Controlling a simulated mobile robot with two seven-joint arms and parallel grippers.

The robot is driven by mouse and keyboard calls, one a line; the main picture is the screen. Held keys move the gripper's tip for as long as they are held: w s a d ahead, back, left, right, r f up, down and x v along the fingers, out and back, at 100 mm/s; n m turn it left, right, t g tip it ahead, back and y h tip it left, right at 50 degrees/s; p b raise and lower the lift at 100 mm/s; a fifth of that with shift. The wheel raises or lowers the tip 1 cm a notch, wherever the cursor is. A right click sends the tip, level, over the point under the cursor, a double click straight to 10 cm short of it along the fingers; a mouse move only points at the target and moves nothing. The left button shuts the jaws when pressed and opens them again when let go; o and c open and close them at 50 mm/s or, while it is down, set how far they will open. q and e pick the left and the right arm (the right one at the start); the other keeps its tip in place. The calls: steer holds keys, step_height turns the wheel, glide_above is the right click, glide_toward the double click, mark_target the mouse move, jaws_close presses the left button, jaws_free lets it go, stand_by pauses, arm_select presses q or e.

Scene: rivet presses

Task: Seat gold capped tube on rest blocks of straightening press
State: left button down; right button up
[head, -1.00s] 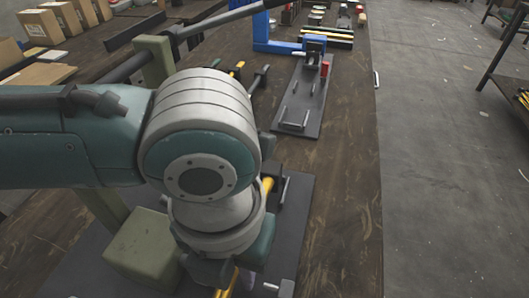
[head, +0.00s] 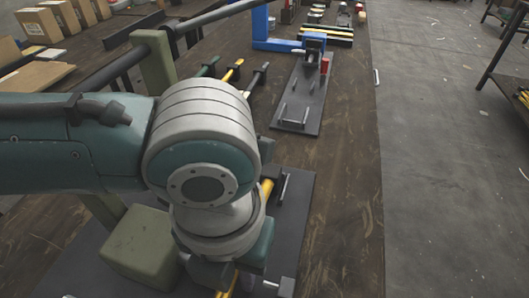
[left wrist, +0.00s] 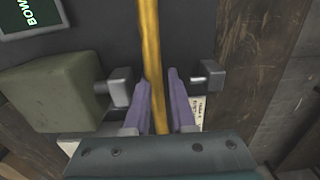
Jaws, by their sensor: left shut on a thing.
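My left gripper (left wrist: 158,105) is shut on the gold tube (left wrist: 151,50), which runs lengthwise between its two fingers in the left wrist view. In the head view the gripper is mostly hidden by my arm, and a short length of gold tube (head: 267,188) shows beside the wrist. The tube is over the dark base plate (head: 304,205) of the olive press. The press's olive block (head: 137,245) stands left of the tube. Grey metal pieces stand left (left wrist: 120,88) and right (left wrist: 212,75) of the fingers. I cannot tell whether the tube touches the rest blocks. My right gripper is out of view.
A blue press (head: 262,28) with a grey plate (head: 300,105) stands farther back. Several tubes, including a yellow-ended one (head: 233,70), lie behind my arm. A long dark bar (head: 215,14) crosses the olive post (head: 155,62). The table's right strip is clear.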

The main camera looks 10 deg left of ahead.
arm_select(q)
steer(key=c, duration=0.7)
jaws_free()
step_height(320, 180, up, 9)
steer(key=shift+d+r+p, duration=0.1)
steer(key=shift+p, duration=0.95)
steer(key=shift+d+r, duration=0.1)
steer(key=shift+r, duration=0.25)
steer(key=s+d+r+n+t+h+p, duration=0.25)
steer(key=d+r+n+h+p, duration=0.45)
steer(key=n, duration=0.7)
steer(key=s+a+r+n+t+y+p, duration=0.1)
steer(key=s+a+r+n+y+p, duration=0.2)
steer(key=a+n, duration=0.65)
steer(key=s+a+r+n+y+p, duration=0.2)
steer(key=s+a+n+y+p, duration=0.15)
steer(key=a+n, duration=0.65)
steer(key=shift+n, duration=0.45)
steer(key=r+p, duration=1.1)
steer(key=r, duration=0.1)
steer(key=d+r+p, duration=0.1)
steer(key=r+p, duration=1.1)
steer(key=w+r+p, duration=0.1)
steer(key=r+p, duration=1.1)
steer(key=shift+d, duration=0.3)
